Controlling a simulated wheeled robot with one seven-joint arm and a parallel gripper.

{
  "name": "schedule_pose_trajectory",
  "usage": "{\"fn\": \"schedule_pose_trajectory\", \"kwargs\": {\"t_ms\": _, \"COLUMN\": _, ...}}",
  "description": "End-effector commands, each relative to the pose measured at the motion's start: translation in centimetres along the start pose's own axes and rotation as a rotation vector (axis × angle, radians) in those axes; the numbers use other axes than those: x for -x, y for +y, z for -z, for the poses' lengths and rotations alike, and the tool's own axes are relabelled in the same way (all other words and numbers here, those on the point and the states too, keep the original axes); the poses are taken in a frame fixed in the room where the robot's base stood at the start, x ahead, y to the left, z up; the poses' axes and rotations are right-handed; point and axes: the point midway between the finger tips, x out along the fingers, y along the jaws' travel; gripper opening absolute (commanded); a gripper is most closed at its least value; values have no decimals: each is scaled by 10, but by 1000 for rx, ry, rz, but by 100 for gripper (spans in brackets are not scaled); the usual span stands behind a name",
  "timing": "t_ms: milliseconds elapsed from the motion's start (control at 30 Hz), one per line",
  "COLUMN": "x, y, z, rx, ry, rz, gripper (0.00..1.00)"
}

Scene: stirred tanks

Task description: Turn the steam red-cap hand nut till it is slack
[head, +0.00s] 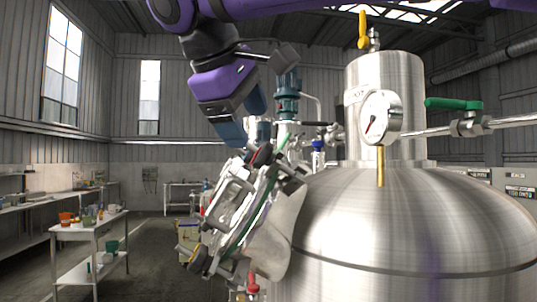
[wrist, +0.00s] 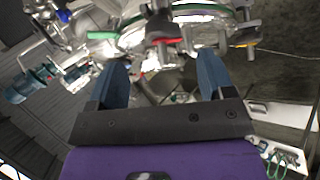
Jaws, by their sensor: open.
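The red-cap hand nut (head: 262,155) sits on the upper end of a tilted metal hatch assembly (head: 236,200) at the side of the large steel tank. In the wrist view its red cap (wrist: 165,41) lies just beyond the fingertips, roughly midway between them. My gripper (head: 246,128) has two blue fingers spread apart with nothing between them, just above the red cap in the head view. It also shows in the wrist view (wrist: 162,66). I cannot tell whether a fingertip touches the nut. The nut's threads are hidden.
A yellow-cap nut (head: 197,262) sits lower on the hatch, also seen in the wrist view (wrist: 246,43). The steel tank (head: 420,215) carries a gauge (head: 381,118) and a green-handled valve (head: 453,104) at right. A side table (head: 88,232) stands at left beyond open floor.

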Motion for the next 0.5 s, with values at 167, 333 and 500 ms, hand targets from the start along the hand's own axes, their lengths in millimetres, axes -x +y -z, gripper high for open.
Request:
{"fn": "schedule_pose_trajectory", "kwargs": {"t_ms": 167, "x": -34, "y": 0, "z": 0, "rx": 1, "ry": -4, "rz": 1, "gripper": 75}}
{"fn": "schedule_pose_trajectory", "kwargs": {"t_ms": 333, "x": -58, "y": 0, "z": 0, "rx": 0, "ry": -2, "rz": 1, "gripper": 75}}
{"fn": "schedule_pose_trajectory", "kwargs": {"t_ms": 500, "x": -72, "y": 0, "z": 0, "rx": 1, "ry": -2, "rz": 1, "gripper": 75}}
